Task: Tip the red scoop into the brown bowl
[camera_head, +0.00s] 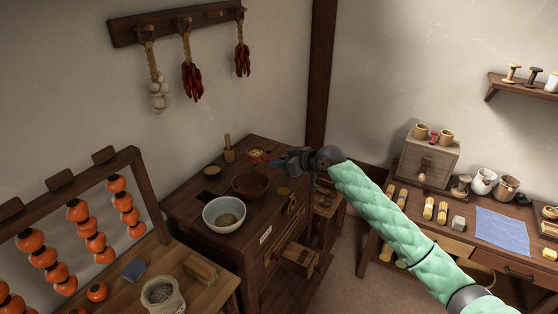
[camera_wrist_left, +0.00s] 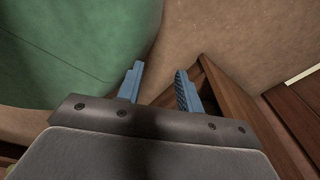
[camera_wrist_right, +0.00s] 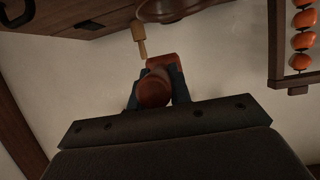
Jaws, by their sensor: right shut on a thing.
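The red scoop (camera_head: 267,160) is held in my right gripper (camera_head: 281,159) above the cabinet top, just behind the brown bowl in the picture. Something yellowish shows at its far end; I cannot tell whether it lies in the scoop. In the right wrist view the red scoop (camera_wrist_right: 154,92) sits between the shut fingers (camera_wrist_right: 155,95). The brown bowl (camera_head: 250,190) stands upright on the cabinet, below and a little left of the gripper; part of a brown bowl shows at the top of the right wrist view (camera_wrist_right: 172,12). My left gripper (camera_wrist_left: 160,85) is open and empty.
A rack of orange fruit (camera_head: 85,225) is at left. A table with a blue cloth (camera_head: 502,230) is at right.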

